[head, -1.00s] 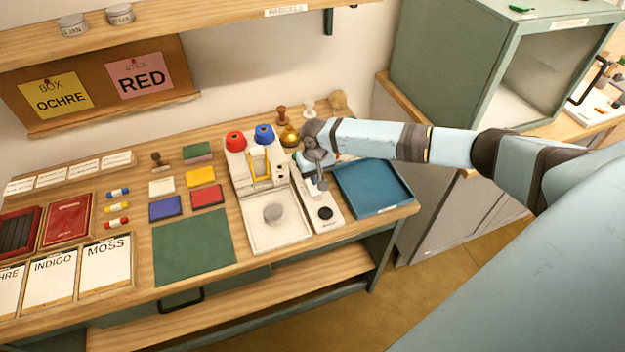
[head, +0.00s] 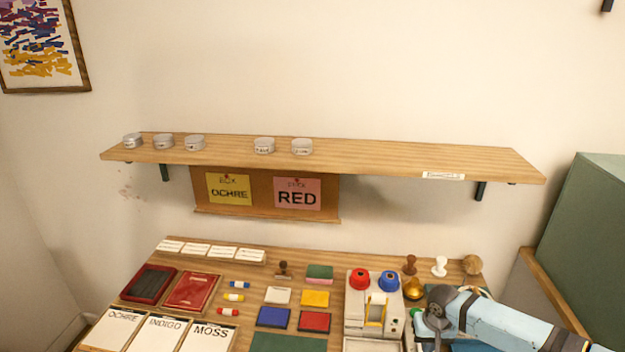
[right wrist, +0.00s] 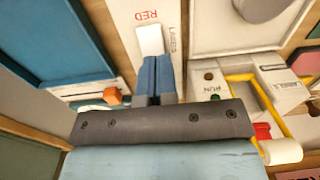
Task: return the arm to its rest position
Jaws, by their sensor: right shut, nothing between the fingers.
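My right arm comes in from the lower right in the head view, with its wrist (head: 440,308) over the right part of the bench, in front of a gold bell-shaped object (head: 413,288). Its fingertips are hidden there. In the right wrist view my right gripper (right wrist: 154,62) has its two blue fingers together, with nothing held. My left gripper is not in view.
The bench holds a white machine (head: 360,327) with red and blue knobs, coloured pads (head: 315,298), cards (head: 160,335) and stamps (head: 439,266). A shelf (head: 370,156) with several tins hangs above. A green cabinet (head: 590,225) stands at the right. The wall space above is free.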

